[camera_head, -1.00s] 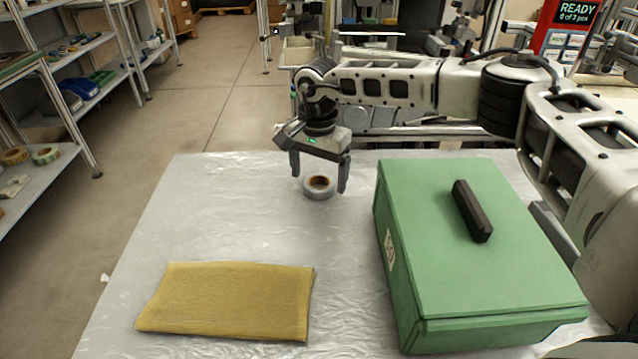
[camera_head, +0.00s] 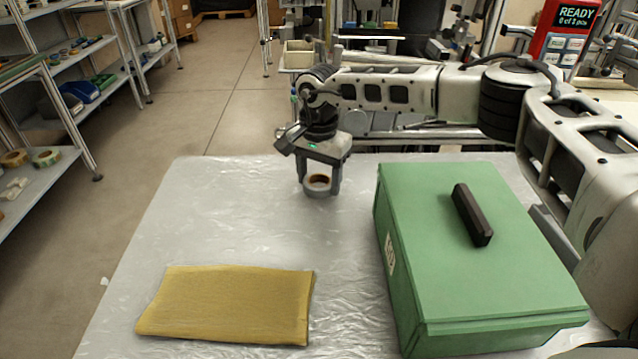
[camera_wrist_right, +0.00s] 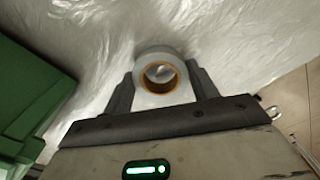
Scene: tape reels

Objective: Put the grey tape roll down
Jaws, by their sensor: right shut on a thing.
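The grey tape roll (camera_head: 318,188) has an orange-brown core and is near the far edge of the table, left of the green box. My right gripper (camera_head: 320,187) is shut on it, one finger on each side. In the right wrist view, the roll (camera_wrist_right: 161,76) sits between the two fingers of my right gripper (camera_wrist_right: 162,86), its hole facing the camera. The roll looks flat and at or very near the table's surface; I cannot tell whether it touches. My left gripper is not in view.
A green box (camera_head: 470,250) with a dark handle (camera_head: 473,214) stands on the right of the table (camera_head: 240,215). A folded yellow cloth (camera_head: 226,305) lies at the front left. The table between them is clear. Shelves (camera_head: 50,180) stand at the left.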

